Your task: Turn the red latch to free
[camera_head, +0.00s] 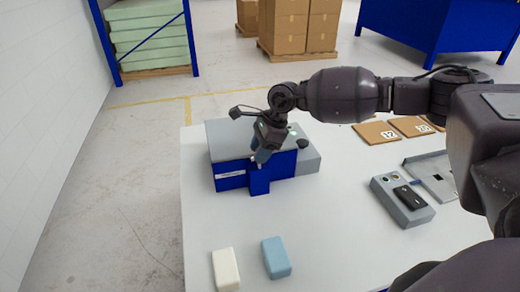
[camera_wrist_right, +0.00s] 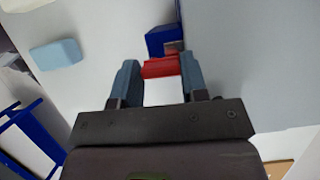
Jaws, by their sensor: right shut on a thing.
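The red latch (camera_wrist_right: 160,66) shows in the right wrist view, next to a blue part (camera_wrist_right: 160,40) of the machine. My right gripper (camera_head: 260,156) is at the front of the grey-and-blue machine (camera_head: 230,138). In the wrist view its two blue-grey fingers stand on either side of the latch, shut on it. In the head view the latch is hidden by the gripper. The latch's exact angle is hard to tell. My left gripper is not in view.
The machine stands on a white table (camera_head: 205,220). A cream block (camera_head: 226,268) and a light blue block (camera_head: 276,257) lie in front of it. A grey control box (camera_head: 402,200), a grey tray (camera_head: 432,177) and numbered brown boards (camera_head: 376,133) are to the right.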

